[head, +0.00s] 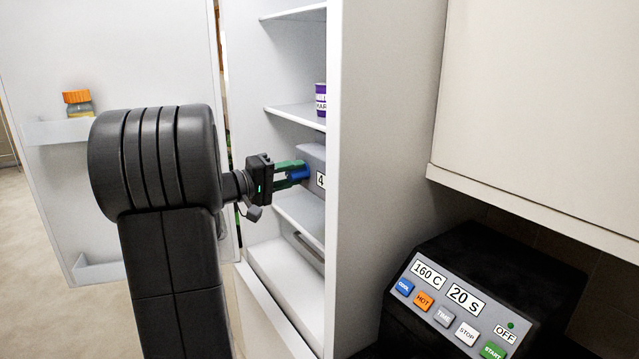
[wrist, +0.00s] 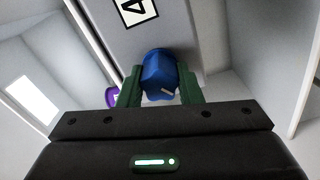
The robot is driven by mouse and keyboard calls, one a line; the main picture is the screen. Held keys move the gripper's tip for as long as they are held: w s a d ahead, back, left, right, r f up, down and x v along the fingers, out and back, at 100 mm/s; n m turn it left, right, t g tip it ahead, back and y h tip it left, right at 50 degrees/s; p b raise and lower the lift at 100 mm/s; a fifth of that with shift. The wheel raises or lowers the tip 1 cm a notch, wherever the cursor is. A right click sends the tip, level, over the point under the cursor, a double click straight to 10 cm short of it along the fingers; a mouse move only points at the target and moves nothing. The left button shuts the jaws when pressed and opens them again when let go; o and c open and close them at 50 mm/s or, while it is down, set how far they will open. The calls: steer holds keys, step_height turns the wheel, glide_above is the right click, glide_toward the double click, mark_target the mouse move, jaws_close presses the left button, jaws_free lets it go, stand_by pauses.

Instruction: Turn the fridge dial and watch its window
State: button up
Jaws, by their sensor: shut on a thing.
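The fridge (head: 335,250) stands open in the head view, its door (head: 45,60) swung out to the left. A blue dial (head: 299,174) sits inside the fridge, beside a small white window (head: 320,180) that shows a "4", partly cut off by the fridge's side wall. My gripper (head: 292,172), with green fingers, is shut on the dial. In the wrist view the blue dial (wrist: 159,75) is between the two fingers, with a pale mark on its lower right. The window (wrist: 136,10) is above it, and its "4" appears turned sideways and cut by the picture edge.
A purple container (head: 320,100) stands on an upper shelf. An orange-capped jar (head: 78,103) sits in the door rack. Right of the fridge, a black machine (head: 480,285) shows "160 C", "20 S" and "OFF" below a wall cupboard (head: 545,110). The fridge's side wall is close to my gripper.

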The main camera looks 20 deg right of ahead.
steer(key=o, duration=0.6)
steer(key=shift+c, duration=0.2)
steer(key=shift+s+a+b, duration=0.2)
steer(key=shift+a+b, duration=0.4)
steer(key=shift+a, duration=0.9)
steer(key=shift+s+a+b, duration=0.2)
steer(key=shift+a+b, duration=0.35)
steer(key=shift+a, duration=0.95)
steer(key=o, duration=0.3)
